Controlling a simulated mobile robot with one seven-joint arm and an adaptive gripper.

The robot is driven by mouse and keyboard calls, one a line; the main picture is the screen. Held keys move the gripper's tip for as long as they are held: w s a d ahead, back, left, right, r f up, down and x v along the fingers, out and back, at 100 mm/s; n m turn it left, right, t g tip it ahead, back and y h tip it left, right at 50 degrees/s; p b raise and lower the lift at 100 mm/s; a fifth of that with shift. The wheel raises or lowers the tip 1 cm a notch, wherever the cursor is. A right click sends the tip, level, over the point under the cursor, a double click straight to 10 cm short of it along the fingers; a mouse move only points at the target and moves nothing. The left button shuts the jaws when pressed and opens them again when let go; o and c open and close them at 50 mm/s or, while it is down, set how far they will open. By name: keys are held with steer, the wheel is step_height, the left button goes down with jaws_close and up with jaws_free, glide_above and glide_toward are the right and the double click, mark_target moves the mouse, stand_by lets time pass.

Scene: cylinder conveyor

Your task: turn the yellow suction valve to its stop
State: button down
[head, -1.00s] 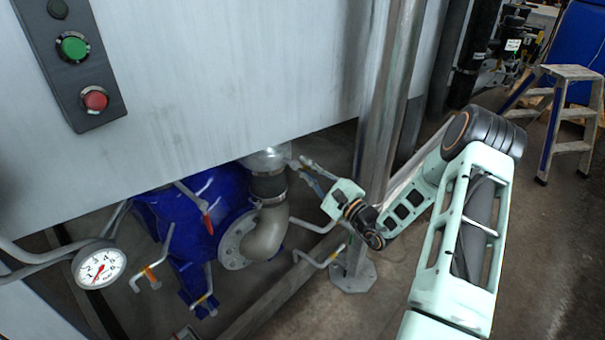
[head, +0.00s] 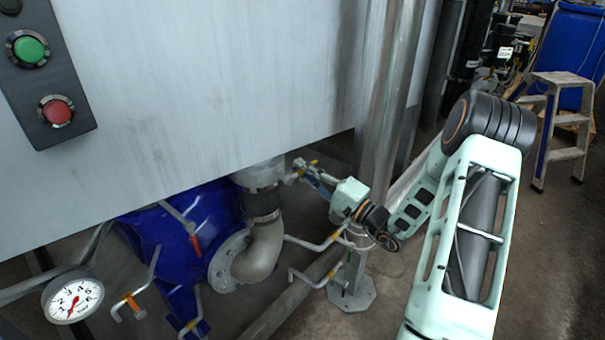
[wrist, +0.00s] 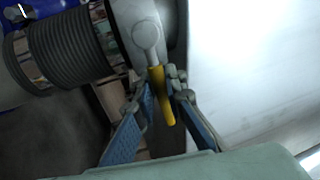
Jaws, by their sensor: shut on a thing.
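The yellow suction valve has a short yellow lever (wrist: 162,98) on a round grey hub, at the top centre of the wrist view. In the head view a small yellow tip of the lever (head: 314,162) shows beside the pipe, under the lower edge of the big grey panel. My gripper (wrist: 166,84) has its two blue-backed fingers on either side of the lever and is shut on it. In the head view my gripper (head: 304,174) reaches in from the right; its fingertips are small there and the valve body is mostly hidden.
A grey elbow pipe (head: 258,252) on a blue pump (head: 185,230) stands left of my gripper. A steel post (head: 385,110) rises close behind my wrist. Thin pipes with orange-marked handles (head: 334,235) run below. A gauge (head: 73,300) hangs at lower left.

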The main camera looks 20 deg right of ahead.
stand_by(0.4)
steer(key=c, duration=2)
jaws_free()
steer(key=shift+r, duration=0.1)
steer(key=shift+o, duration=0.2)
steer(key=v, duration=1.2)
